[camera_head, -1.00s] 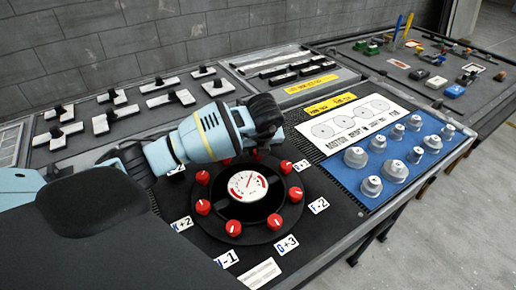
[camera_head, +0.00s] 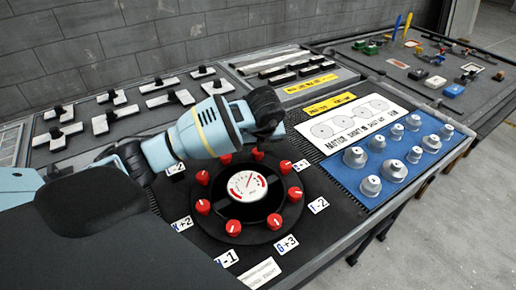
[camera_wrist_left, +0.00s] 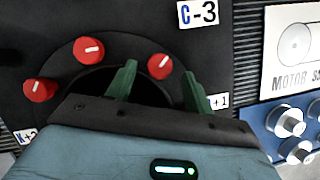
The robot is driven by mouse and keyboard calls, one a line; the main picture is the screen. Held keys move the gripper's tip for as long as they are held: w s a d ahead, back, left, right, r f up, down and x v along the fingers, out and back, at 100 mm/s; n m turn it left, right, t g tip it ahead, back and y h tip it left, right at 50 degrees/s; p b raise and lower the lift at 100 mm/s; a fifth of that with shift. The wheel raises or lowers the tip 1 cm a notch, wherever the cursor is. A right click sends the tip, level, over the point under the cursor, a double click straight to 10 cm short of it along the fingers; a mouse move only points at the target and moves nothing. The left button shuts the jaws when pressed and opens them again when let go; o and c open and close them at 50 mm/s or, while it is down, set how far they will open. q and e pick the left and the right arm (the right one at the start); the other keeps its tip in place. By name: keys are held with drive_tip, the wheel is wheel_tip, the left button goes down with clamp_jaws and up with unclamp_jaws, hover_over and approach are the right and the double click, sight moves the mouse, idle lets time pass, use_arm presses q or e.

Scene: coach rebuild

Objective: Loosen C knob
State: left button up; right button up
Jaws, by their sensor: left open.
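A black round dial (camera_head: 250,225) with red knobs around a white gauge (camera_head: 248,187) sits on the bench. In the left wrist view a white label reading C-3 (camera_wrist_left: 198,12) lies beyond a red knob (camera_wrist_left: 160,66), the nearest knob to it. My left gripper (camera_head: 268,118) is over the far side of the dial in the head view. In the left wrist view its two green fingers (camera_wrist_left: 160,88) are spread, with that knob showing just beyond the gap between them. Nothing is held. The C label is not visible in the head view. My right gripper is not seen.
Other red knobs (camera_wrist_left: 89,50) stand close by on the ring. A blue panel (camera_head: 402,160) with several grey knobs is to the right. White bar handles (camera_head: 170,97) lie behind. The bench's right edge drops to a grey floor.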

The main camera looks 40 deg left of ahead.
use_arm(q)
drive_tip(key=v, duration=0.5)
drive_tip(key=shift+s+r, duration=0.1)
drive_tip(key=shift+r, duration=0.1)
drive_tip(key=shift+d+f, duration=0.1)
